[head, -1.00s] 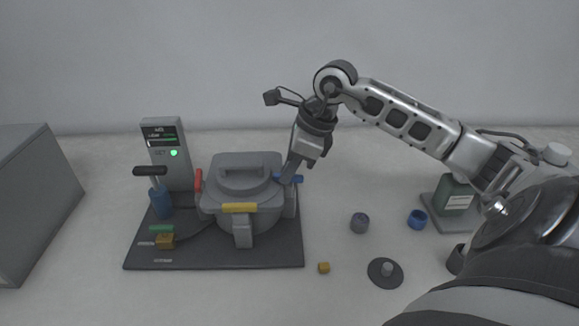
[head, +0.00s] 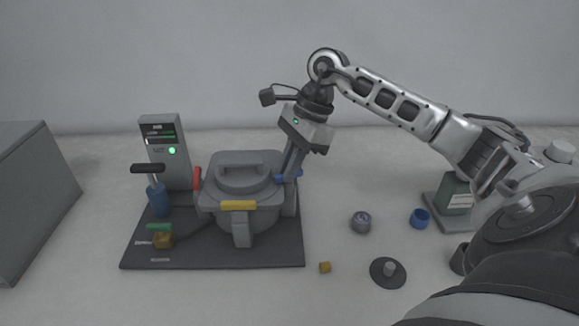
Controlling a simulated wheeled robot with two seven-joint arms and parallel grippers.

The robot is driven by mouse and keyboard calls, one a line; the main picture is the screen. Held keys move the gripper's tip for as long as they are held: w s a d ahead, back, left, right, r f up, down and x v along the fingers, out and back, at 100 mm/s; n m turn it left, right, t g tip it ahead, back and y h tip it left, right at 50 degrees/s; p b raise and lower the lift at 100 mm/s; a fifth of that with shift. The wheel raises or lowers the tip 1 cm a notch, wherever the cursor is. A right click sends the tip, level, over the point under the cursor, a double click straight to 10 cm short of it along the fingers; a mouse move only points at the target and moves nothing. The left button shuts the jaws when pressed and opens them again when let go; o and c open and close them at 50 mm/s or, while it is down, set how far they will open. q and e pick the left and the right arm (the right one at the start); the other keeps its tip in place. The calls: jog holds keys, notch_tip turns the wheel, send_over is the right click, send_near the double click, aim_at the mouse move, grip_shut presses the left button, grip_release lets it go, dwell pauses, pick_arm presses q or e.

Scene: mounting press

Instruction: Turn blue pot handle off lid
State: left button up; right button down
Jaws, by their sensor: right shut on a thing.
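The grey pot (head: 241,231) stands on a dark base plate with its lid (head: 243,183) on. Coloured handles sit around the rim: a yellow one (head: 238,205) at the front, a red one (head: 197,178) at the left and the blue pot handle (head: 297,174) at the right. My right gripper (head: 288,174) comes down from above and is shut on the blue handle, whose ends show on both sides of the fingers. My left gripper is not in view.
A grey control box (head: 166,157) with a green light and a blue pump-like cylinder (head: 158,200) stand left on the base plate (head: 270,252). Right of it lie a small yellow cube (head: 324,267), a dark disc (head: 388,272), a grey cup (head: 360,222) and a blue ring (head: 420,217).

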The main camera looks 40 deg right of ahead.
jog(key=n+g, duration=0.1)
jog(key=n, duration=0.1)
jog(key=shift+w+r+n, duration=0.1)
jog(key=shift+n, duration=0.3)
jog(key=n+g+b, duration=0.1)
jog(key=n, duration=0.3)
jog(key=shift+g, duration=0.4)
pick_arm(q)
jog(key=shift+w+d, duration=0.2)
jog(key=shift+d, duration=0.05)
pick_arm(e)
jog(key=shift+w+n+g+h, duration=0.1)
jog(key=shift+n+g+h, duration=0.4)
jog(key=shift+n, duration=1.7)
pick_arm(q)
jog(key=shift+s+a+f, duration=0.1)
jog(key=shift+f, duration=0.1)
pick_arm(e)
jog(key=c, duration=1.5)
grip_release()
jog(key=shift+r, duration=0.1)
